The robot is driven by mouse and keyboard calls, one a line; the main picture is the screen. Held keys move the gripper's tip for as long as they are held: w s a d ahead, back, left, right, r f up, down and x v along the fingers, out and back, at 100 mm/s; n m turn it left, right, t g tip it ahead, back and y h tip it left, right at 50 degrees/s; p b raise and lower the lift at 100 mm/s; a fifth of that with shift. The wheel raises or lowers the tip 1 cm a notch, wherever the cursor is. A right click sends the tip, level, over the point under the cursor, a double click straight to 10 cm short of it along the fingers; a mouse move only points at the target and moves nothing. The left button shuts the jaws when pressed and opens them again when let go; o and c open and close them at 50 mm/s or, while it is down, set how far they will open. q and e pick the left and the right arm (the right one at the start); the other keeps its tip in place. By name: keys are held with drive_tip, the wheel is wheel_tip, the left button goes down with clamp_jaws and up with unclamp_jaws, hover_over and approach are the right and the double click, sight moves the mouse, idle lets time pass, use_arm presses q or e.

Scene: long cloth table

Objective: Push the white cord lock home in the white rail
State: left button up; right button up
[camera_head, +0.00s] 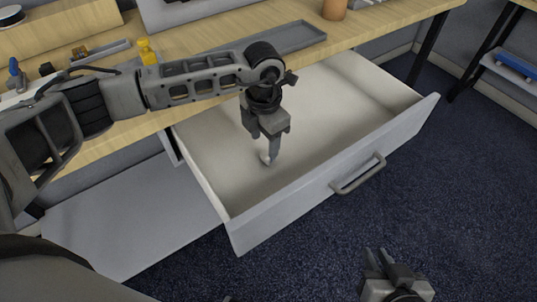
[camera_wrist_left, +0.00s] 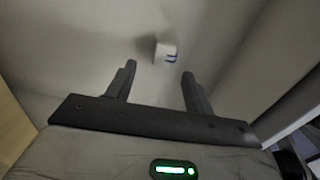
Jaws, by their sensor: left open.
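My left gripper (camera_head: 269,157) reaches down into the open drawer, its fingers low over the drawer floor. In the left wrist view its two fingers (camera_wrist_left: 158,69) are apart with nothing between them. In the head view the fingers mostly hide that spot. I cannot make out the white rail for sure. My right gripper (camera_head: 396,287) is low at the bottom edge, away from the drawer; its finger gap is unclear.
The pulled-out drawer (camera_head: 330,165) has raised walls and a front with a handle (camera_head: 358,174); its floor is otherwise largely bare. On the wooden table (camera_head: 200,40) above are a grey tray (camera_head: 290,39), a yellow item (camera_head: 147,52) and an orange-brown cylinder (camera_head: 334,9).

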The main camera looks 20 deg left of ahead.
use_arm(q)
drive_tip(key=f, duration=0.5)
drive_tip(key=shift+w+d+f, duration=0.2)
drive_tip(key=shift+d+f, duration=0.15)
drive_tip(key=shift+d, duration=0.05)
drive_tip(key=shift+c, duration=0.3)
drive_tip(key=c, duration=1)
